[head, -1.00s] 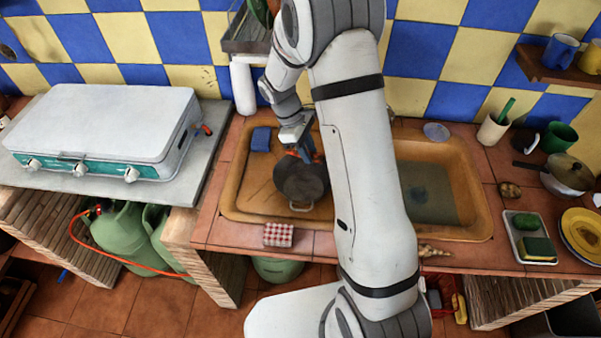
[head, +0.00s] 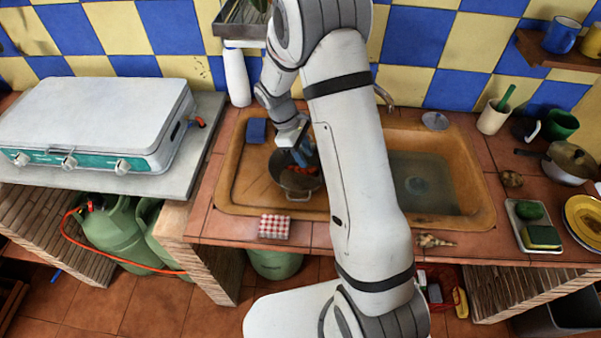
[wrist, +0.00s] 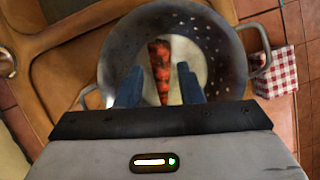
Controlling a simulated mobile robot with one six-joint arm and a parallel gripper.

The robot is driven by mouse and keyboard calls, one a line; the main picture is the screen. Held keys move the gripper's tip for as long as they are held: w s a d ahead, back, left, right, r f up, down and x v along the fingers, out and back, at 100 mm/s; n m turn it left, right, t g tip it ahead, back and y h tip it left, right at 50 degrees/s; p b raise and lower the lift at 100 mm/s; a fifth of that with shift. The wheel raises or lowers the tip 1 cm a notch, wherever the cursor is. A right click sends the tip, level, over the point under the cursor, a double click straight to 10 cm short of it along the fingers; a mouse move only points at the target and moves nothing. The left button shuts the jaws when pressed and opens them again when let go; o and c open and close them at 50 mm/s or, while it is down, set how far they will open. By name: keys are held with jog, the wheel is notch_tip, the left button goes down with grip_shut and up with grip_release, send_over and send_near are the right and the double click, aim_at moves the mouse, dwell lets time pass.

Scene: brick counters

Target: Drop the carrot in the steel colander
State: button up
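The steel colander (head: 299,184) stands in the left basin of the sink, with perforated walls and two side handles. It also fills the upper middle of the wrist view (wrist: 118,55). The orange-red carrot (wrist: 159,62) shows inside the colander's rim, over its pale bottom; it also shows in the head view (head: 299,170). My gripper (wrist: 160,78) is above the colander, pointing down into it. Its two blue fingers are spread apart, with visible gaps on both sides of the carrot. In the head view my gripper (head: 303,158) partly covers the colander's far side.
A blue sponge (head: 256,131) lies at the basin's back left. The sink's right basin (head: 425,188) holds water. A shell (head: 433,241) lies near the front edge.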

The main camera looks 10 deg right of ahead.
jog(key=o, duration=0.3)
jog(key=shift+o, duration=0.2)
jog(key=b+v, duration=0.1)
jog(key=v, duration=0.6)
jog(key=shift+a+r+b, duration=0.2)
jog(key=shift+r+b, duration=0.1)
jog(key=shift+r, duration=0.05)
jog(key=shift+w, duration=0.1)
jog(key=s+d+r+m+t+y, duration=0.1)
jog(key=s+r+m+t, duration=0.1)
jog(key=s, duration=0.6)
jog(key=s+r+m+t+y+b, duration=0.1)
jog(key=s+r+m+t, duration=0.1)
jog(key=s+r+m, duration=0.3)
jog(key=s+d+r+m+t+y, duration=0.1)
jog(key=s+r+m, duration=0.3)
jog(key=s, duration=0.7)
jog(key=shift+d+r+t+y, duration=0.3)
jog(key=shift+d+r+t, duration=0.1)
jog(key=shift+r, duration=0.4)
jog(key=shift+w, duration=0.1)
jog(key=shift+c, duration=0.2)
